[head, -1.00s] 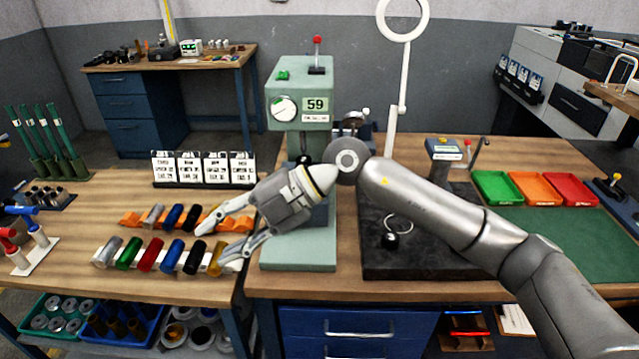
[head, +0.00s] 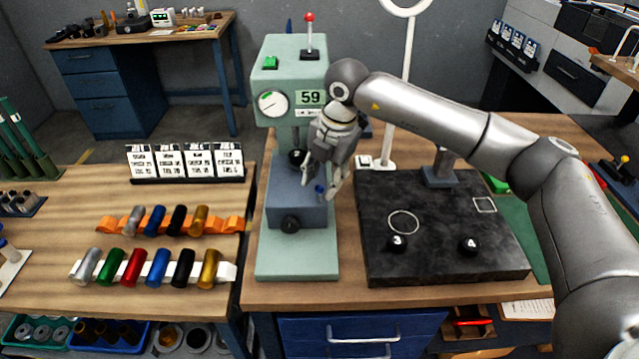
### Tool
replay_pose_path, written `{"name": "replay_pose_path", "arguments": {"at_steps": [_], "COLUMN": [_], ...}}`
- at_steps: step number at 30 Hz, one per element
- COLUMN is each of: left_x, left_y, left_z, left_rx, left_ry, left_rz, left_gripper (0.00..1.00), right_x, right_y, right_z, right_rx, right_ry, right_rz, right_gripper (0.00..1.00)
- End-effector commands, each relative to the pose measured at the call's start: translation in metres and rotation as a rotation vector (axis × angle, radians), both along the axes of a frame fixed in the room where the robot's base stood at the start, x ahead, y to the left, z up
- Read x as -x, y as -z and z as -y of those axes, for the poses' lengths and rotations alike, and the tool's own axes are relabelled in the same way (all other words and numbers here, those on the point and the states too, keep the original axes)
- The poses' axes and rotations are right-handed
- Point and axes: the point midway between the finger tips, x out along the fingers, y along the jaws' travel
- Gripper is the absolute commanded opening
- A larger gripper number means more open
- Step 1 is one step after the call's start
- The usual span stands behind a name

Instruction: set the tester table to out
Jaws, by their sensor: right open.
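The tester (head: 291,88) is a pale green upright machine with a dial and a "59" plate, standing on the middle bench. Its table (head: 285,205) looks like the grey-blue block low in the frame, with a black round knob (head: 290,224) on its front. I cannot tell its setting. My right gripper (head: 319,190) is open, pointing down at the right part of the table. A small blue-tipped piece (head: 320,188) shows between its fingers. I cannot tell whether they touch it. My left gripper is not in view.
A white lamp stand (head: 407,100) rises behind. Racks of coloured cylinders (head: 155,268) and several cards (head: 185,162) stand left.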

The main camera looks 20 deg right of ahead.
Motion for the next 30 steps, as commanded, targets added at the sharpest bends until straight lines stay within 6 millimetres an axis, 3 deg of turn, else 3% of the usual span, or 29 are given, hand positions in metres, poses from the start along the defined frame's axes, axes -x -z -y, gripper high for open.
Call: {"name": "replay_pose_path", "arguments": {"at_steps": [2, 10, 14, 19, 28, 30], "left_x": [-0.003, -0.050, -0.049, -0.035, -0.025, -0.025], "left_y": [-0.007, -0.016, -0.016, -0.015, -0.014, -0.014], "left_z": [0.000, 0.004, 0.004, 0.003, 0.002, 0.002], "left_rx": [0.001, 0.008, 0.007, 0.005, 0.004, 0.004], "left_ry": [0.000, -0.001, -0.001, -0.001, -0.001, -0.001], "left_rz": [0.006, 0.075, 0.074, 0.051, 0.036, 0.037], "left_gripper": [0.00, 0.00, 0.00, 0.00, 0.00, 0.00], "right_x": [-0.001, -0.005, -0.006, -0.006, -0.006, -0.006], "right_y": [0.011, 0.037, 0.040, 0.040, 0.039, 0.039], "right_z": [-0.002, -0.006, -0.006, -0.006, -0.006, -0.006], "right_rx": [-0.001, -0.002, -0.002, -0.002, -0.002, -0.002], "right_ry": [-0.002, -0.002, -0.002, -0.002, -0.002, -0.002], "right_rz": [-0.003, 0.000, 0.001, 0.001, 0.001, 0.001], "right_gripper": [0.40, 0.40, 0.40, 0.39, 0.00, 0.00]}}
